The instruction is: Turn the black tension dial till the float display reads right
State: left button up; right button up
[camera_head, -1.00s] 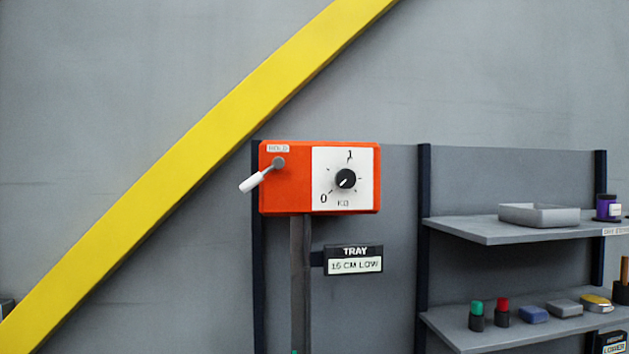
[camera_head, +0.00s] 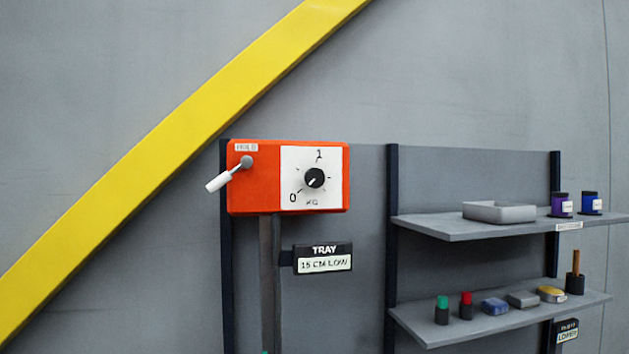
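The black tension dial (camera_head: 315,178) sits on a white plate marked 0, 1 and KG, on the right half of an orange box (camera_head: 262,190). The dial's white pointer line aims down-left, toward the 0. A white-handled lever (camera_head: 224,178) on the box's left, under a label that seems to read HOLD, tilts down-left. Below the box, a display (camera_head: 323,264) headed TRAY reads 15 CM LOW. Neither of my grippers shows in the view.
A grey post (camera_head: 270,290) runs down below the box. At right, an upper shelf (camera_head: 440,228) holds a grey tray (camera_head: 499,212) and jars. A lower shelf (camera_head: 430,328) holds several small items. A yellow diagonal beam (camera_head: 180,150) crosses the wall behind.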

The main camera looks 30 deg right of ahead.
aim_at(313, 178)
jog(key=j+z, duration=0.1)
jog(key=z, duration=0.25)
jog(key=j+z, duration=0.1)
jog(key=z, duration=0.2)
jog(key=k+z, duration=0.1)
jog(key=z, duration=0.25)
